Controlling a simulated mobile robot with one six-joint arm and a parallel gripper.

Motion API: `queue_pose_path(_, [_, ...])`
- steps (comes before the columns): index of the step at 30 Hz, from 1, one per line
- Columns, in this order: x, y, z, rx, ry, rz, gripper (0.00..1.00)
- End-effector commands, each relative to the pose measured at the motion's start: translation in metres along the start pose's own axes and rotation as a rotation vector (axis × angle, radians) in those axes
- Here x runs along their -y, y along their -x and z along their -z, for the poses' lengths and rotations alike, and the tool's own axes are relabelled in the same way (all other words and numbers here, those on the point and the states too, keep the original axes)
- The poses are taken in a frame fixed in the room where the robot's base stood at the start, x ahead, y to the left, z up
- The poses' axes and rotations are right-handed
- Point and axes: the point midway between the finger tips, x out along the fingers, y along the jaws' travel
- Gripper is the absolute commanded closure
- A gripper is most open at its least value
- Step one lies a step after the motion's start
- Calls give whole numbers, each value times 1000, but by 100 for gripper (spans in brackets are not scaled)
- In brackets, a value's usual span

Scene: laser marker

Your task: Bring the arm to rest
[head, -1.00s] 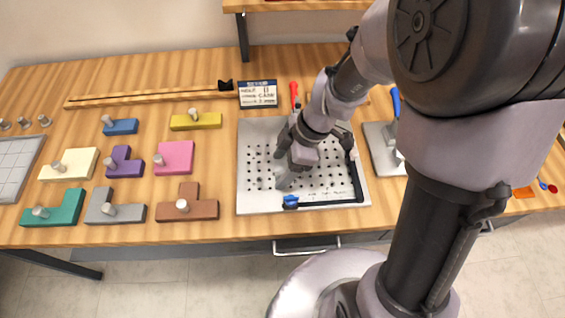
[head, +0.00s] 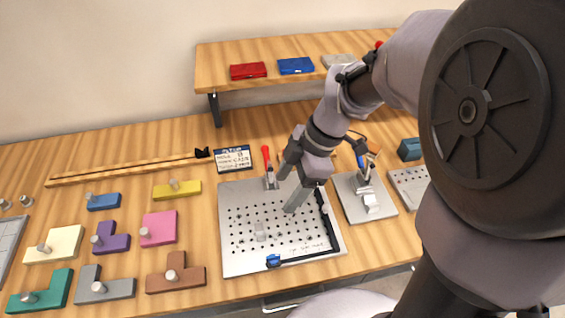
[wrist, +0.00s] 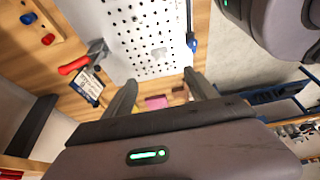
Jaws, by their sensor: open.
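My gripper (head: 284,193) is open and empty, raised above the right part of the perforated metal plate (head: 250,262) in the head view. In the wrist view its two fingers (wrist: 158,95) stand apart with nothing between them. The plate also shows in the wrist view (wrist: 112,45). A small light block (head: 260,230) stands on the plate, apart from the fingers. My arm comes in from the right and hides part of the bench there.
Several coloured knobbed blocks, such as the pink one (head: 159,229), lie left of the plate. A label card (head: 233,159) and red-handled pliers (head: 266,155) are behind it. A grey fixture (head: 371,203) stands at right. A raised shelf (head: 215,68) crosses the back.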

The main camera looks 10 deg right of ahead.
Motion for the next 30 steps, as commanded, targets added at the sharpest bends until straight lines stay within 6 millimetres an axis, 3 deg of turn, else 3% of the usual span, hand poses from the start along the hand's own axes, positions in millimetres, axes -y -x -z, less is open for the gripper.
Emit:
queue_pose_path(8, [3, 4, 3, 10, -55, -17, 34])
queue_pose_path(11, [20, 22, 13, 38, -311, -95, 34])
queue_pose_path(14, [47, 44, 24, 28, -722, -231, 34])
queue_pose_path(18, [83, 62, 31, -103, -1270, -408, 34])
queue_pose_path(21, [100, 68, 32, -225, -1546, -479, 34])
queue_pose_path(25, [110, 72, 32, -326, -1731, -511, 34])
queue_pose_path(30, [111, 72, 32, -343, -1768, -513, 34])
